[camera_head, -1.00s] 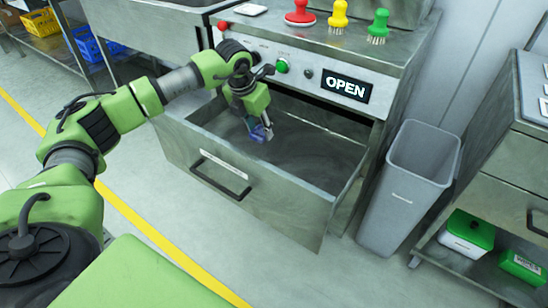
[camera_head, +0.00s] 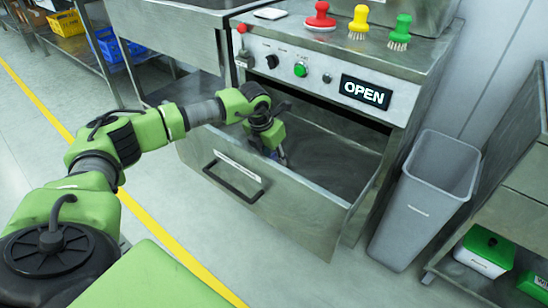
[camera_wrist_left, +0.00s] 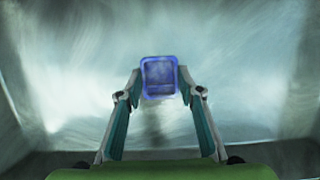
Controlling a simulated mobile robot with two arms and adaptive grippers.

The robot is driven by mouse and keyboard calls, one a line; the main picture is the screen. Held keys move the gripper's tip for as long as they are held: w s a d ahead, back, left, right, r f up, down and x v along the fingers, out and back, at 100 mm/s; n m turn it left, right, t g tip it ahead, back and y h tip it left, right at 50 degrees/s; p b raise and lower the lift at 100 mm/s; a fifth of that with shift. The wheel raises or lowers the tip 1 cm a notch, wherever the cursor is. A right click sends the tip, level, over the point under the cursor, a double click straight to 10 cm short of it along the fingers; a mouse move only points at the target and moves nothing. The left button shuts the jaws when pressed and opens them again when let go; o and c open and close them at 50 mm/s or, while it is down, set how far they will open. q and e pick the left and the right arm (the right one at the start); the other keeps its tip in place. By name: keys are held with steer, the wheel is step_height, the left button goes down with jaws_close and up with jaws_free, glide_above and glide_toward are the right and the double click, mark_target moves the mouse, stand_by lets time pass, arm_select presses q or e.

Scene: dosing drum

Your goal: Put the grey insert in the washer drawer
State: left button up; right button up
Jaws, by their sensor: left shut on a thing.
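The washer drawer (camera_head: 300,222) is pulled open below the control panel, with its handle facing me. My left gripper (camera_head: 279,157) reaches down inside the open drawer, behind its front wall. In the left wrist view, the gripper (camera_wrist_left: 160,84) is shut on a small squarish insert (camera_wrist_left: 159,77), which looks blue-violet rather than grey. Blurred metal drawer walls and floor surround it in that view. In the head view, the drawer front and fingers mostly hide the insert. I cannot tell whether it touches the drawer floor. My right gripper is not in view.
The washer's panel carries a lit OPEN display (camera_head: 366,92) and a green button (camera_head: 300,69). Red, yellow and green brushes stand on top. A grey bin (camera_head: 425,200) stands right of the drawer. A metal shelf with green-lidded boxes is at the far right.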

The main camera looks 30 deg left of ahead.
arm_select(q)
steer(key=shift+f, duration=0.1)
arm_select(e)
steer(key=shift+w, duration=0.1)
arm_select(q)
steer(key=o, duration=1.1)
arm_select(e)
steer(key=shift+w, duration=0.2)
arm_select(q)
steer(key=p+v, duration=0.2)
steer(key=v, duration=1)
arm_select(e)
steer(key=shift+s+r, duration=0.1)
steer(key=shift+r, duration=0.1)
